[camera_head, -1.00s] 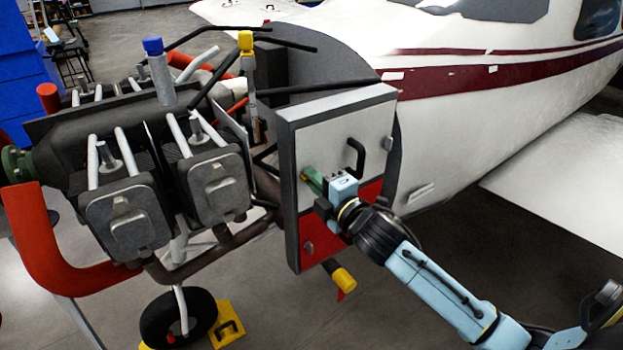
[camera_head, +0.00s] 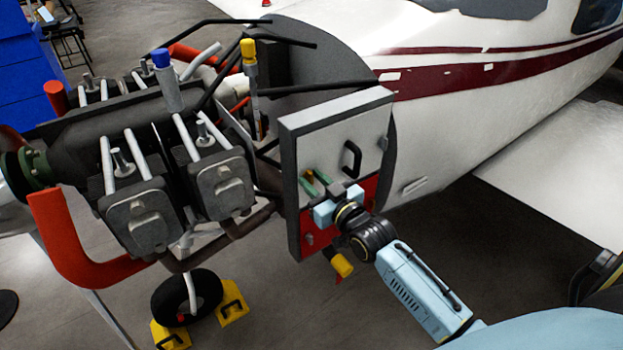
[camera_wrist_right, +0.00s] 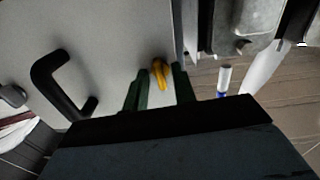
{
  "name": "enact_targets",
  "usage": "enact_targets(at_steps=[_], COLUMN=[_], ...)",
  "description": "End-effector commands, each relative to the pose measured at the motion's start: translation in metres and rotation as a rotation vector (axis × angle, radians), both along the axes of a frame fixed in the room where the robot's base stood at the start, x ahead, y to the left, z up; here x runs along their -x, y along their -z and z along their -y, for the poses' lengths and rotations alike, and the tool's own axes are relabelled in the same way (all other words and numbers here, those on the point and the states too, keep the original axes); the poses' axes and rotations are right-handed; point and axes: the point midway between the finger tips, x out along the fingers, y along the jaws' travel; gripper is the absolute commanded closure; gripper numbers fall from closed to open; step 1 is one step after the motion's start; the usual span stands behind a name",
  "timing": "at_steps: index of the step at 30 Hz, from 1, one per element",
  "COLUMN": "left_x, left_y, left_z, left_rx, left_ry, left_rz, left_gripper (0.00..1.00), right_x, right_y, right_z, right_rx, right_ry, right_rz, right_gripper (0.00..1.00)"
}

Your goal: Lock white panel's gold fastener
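The white panel (camera_head: 325,128) is the upper face of a grey-edged box beside the engine, above a red panel (camera_head: 369,190). Its gold fastener (camera_wrist_right: 160,73) is a small elongated knob low on the white face, in the right wrist view; it shows small in the head view (camera_head: 309,173). My right gripper (camera_head: 316,182) has green fingers, apart, one on each side of the fastener. In the wrist view (camera_wrist_right: 160,88) gaps show between fastener and fingers; contact is not visible. My left gripper is not in view.
A black handle (camera_head: 351,159) stands out from the white panel, right of my right gripper. A silver fastener (camera_head: 383,143) is near the panel's right edge. The engine (camera_head: 140,190) is left of the box.

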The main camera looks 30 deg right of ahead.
Motion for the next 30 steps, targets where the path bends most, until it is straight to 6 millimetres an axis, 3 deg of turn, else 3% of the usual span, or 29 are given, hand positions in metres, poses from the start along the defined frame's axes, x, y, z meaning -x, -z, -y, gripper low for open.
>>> enact_targets(at_steps=[7, 9, 17, 30], left_x=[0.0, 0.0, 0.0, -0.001], left_y=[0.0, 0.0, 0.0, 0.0], left_z=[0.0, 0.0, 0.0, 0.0], left_rx=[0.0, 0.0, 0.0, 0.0], left_ry=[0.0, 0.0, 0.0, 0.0], left_rz=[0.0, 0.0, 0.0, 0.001], left_gripper=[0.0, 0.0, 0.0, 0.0], right_x=[0.0, 0.0, 0.0, 0.032], right_y=[0.0, 0.0, 0.0, 0.001], right_z=[0.0, 0.0, 0.0, 0.003], right_rx=[0.003, 0.004, 0.004, 0.005], right_ry=[0.0, 0.0, 0.0, 0.0], right_rz=[-0.001, -0.001, -0.001, -0.002], right_gripper=[0.66, 0.59, 0.59, 0.59])
